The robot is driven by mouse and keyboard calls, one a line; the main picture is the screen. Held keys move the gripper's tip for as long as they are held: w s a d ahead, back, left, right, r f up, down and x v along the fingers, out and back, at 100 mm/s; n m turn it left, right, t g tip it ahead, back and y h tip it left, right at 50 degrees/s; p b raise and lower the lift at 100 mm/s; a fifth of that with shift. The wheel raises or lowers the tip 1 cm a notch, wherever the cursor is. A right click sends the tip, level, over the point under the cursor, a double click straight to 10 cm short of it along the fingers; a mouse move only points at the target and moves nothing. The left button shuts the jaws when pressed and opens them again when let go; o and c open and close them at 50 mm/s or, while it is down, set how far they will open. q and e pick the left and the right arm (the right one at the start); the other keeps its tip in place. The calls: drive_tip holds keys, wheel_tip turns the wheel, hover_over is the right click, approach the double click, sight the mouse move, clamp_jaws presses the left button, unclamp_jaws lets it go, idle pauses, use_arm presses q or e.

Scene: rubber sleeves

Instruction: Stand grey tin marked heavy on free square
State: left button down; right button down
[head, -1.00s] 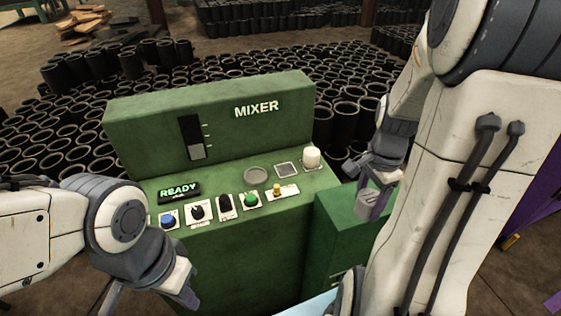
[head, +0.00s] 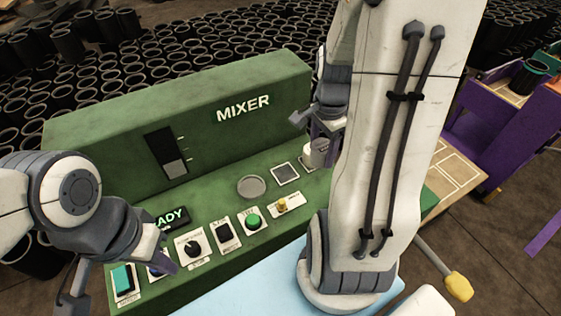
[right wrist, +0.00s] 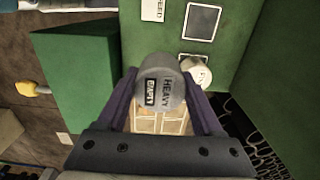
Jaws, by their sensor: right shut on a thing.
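The grey tin (right wrist: 160,82) is held between the purple fingers of my right gripper (right wrist: 158,95). Its label reads HEAVY, with a second, dark label beside it that I cannot read surely. In the head view my right gripper (head: 322,138) is over the back right of the mixer panel, partly hidden by my arm. White-outlined squares (right wrist: 158,124) on a wooden board show beyond the tin in the right wrist view. The board (head: 455,163) also shows at the right in the head view. My left gripper (head: 122,280) is open and empty over the panel's front left.
The green mixer panel (head: 215,187) carries a grey round pad (head: 252,187), a dark square plate (head: 285,173), a green button (head: 253,221) and other controls. A white cylinder (right wrist: 197,70) stands beside the plate. A purple frame (head: 510,125) stands at the right.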

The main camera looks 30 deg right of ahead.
drive_tip(key=p, duration=0.2)
hover_over(285, 173)
wheel_tip(285, 173, down, 6)
drive_tip(key=shift+r, duration=0.25)
wheel_tip(285, 173, down, 4)
drive_tip(key=shift+r+p, duration=0.15)
drive_tip(key=shift+p, duration=0.15)
drive_tip(key=shift+f, duration=0.25)
drive_tip(key=shift+f, duration=0.15)
drive_tip(key=shift+c, duration=0.2)
unclamp_jaws()
